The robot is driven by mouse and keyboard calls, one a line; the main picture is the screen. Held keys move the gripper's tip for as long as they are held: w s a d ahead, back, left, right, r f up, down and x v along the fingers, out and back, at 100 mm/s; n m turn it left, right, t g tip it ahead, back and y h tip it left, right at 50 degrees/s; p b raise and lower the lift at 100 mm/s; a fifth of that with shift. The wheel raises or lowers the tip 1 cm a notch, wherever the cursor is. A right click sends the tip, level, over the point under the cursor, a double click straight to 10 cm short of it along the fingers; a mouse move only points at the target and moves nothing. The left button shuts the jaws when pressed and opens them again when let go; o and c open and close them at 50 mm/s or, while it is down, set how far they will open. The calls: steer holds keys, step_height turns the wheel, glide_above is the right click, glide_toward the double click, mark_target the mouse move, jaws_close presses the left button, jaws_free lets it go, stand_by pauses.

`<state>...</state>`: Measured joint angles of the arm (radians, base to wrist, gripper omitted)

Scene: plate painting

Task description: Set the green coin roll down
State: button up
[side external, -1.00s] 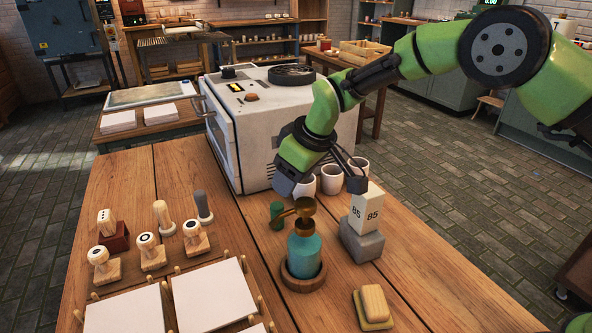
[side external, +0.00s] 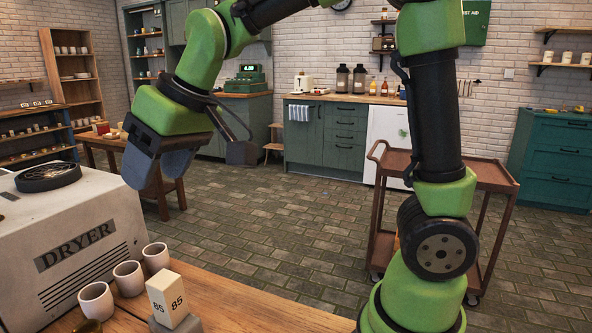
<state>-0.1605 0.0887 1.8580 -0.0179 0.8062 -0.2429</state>
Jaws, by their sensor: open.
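My gripper (side external: 205,160) is open and empty, held high above the white cups and the right end of the dryer in the picture. Its grey finger pads are spread apart, with clear air between them. No green coin roll shows in this view; most of the table top lies below the frame edge. The bare strip of wooden table (side external: 245,309) shows at the bottom.
The dryer (side external: 75,230) stands at the left. Several white cups (side external: 127,278) stand beside it. A cream block marked 85 (side external: 168,299) sits on a grey base (side external: 178,326). A brown cart (side external: 400,168) stands behind my arm.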

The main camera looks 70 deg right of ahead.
steer(key=s+d+m, duration=0.2)
steer(key=s, duration=0.6)
steer(key=s+d+m+t, duration=0.1)
steer(key=s+d+m, duration=0.1)
steer(key=s, duration=0.7)
steer(key=shift+s+d+m+t, duration=0.25)
steer(key=shift+m+t, duration=0.05)
steer(key=shift+m, duration=0.1)
steer(key=shift+r, duration=0.1)
